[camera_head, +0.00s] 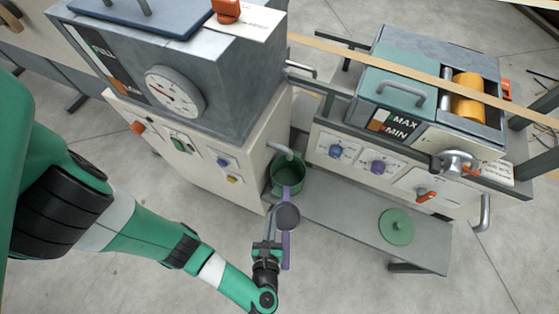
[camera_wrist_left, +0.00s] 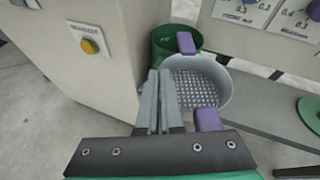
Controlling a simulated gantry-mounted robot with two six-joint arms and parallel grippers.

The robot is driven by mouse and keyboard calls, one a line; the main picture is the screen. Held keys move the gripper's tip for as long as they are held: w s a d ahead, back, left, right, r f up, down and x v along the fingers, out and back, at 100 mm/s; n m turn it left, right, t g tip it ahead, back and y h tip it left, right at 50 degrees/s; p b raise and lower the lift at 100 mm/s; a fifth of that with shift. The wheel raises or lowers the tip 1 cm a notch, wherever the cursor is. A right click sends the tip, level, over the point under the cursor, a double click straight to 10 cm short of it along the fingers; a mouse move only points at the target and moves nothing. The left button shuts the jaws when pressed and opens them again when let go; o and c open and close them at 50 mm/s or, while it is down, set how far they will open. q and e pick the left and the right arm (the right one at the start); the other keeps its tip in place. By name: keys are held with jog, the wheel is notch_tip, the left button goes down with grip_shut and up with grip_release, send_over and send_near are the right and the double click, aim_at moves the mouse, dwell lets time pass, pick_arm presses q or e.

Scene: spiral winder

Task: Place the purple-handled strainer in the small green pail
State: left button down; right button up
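The purple-handled strainer has a grey bowl (camera_head: 287,217) and purple handle parts on two opposite sides. My left gripper (camera_head: 270,228) is nearly closed at the left side of the bowl and seems to pinch its rim, holding it in the air; the contact is partly hidden. In the left wrist view the perforated bowl (camera_wrist_left: 200,88) is right of the fingers (camera_wrist_left: 164,92), with one purple handle (camera_wrist_left: 207,120) near the gripper. The small green pail (camera_head: 288,177) stands just beyond the strainer, its dark inside visible; the bowl partly covers it in the wrist view (camera_wrist_left: 166,45). My right gripper is out of view.
A pipe spout (camera_head: 279,149) reaches over the pail from the tall grey cabinet (camera_head: 205,170). A green round lid (camera_head: 396,227) lies on the bench. Open floor surrounds the left arm.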

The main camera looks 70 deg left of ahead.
pick_arm(q)
jog(key=shift+w, duration=0.2)
jog(key=w+a+b, duration=0.1)
jog(key=w+a, duration=0.2)
jog(key=a, duration=0.5)
jog(key=w+a+b, duration=0.2)
jog(key=w+a, duration=0.2)
jog(key=a, duration=0.5)
jog(key=shift+s+d+f+b, duration=0.1)
jog(key=shift+f+b, duration=0.85)
jog(key=shift+f, duration=0.25)
jog(key=shift+s+d+f+b, duration=0.1)
jog(key=shift+f+b, duration=0.85)
jog(key=shift+f, duration=0.25)
jog(key=c, duration=1.1)
grip_release()
jog(key=shift+w, duration=0.1)
